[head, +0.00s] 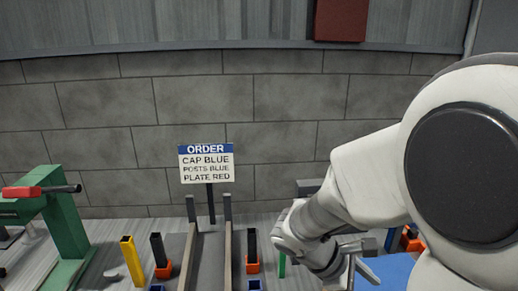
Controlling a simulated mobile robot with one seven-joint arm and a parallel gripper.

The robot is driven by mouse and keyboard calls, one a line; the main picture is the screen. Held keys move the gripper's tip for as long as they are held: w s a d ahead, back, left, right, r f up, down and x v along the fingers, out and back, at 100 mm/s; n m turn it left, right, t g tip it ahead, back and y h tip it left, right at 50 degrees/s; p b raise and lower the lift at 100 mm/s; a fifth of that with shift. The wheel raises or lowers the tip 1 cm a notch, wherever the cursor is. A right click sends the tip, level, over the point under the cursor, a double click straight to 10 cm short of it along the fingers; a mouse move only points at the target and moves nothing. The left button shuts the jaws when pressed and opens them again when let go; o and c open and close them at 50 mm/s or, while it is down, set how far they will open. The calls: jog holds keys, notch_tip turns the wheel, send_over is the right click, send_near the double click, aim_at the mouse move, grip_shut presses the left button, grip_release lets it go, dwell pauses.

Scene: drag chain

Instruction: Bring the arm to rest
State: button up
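My white arm fills the right side of the head view, reaching in from the right and bending down toward the bench. My gripper (354,268) is low in the picture, right of the centre, mostly hidden by my own wrist. Thin grey parts that may be its fingers show there, but whether they are open or shut is unclear. Nothing can be seen held. A blue surface (385,273) lies beside and behind it.
An order sign (206,163) reads cap blue, posts blue, plate red. Black posts in orange bases (159,256), a yellow post (132,262) and a green post (282,265) stand nearby. A green press-like frame (66,225) with red-handled lever is left.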

jog(key=s+a+r+m+t+y, duration=0.6)
jog(key=r+m, duration=0.5)
jog(key=m, duration=0.2)
jog(key=s+a+y, duration=0.1)
jog(key=a+y, duration=0.1)
jog(key=y, duration=0.1)
jog(key=shift+s, duration=0.35)
jog(key=shift+a+r, duration=0.1)
jog(key=c, duration=0.4)
jog(key=shift+o, duration=0.2)
jog(key=shift+a, duration=0.1)
jog(key=shift+a, duration=0.1)
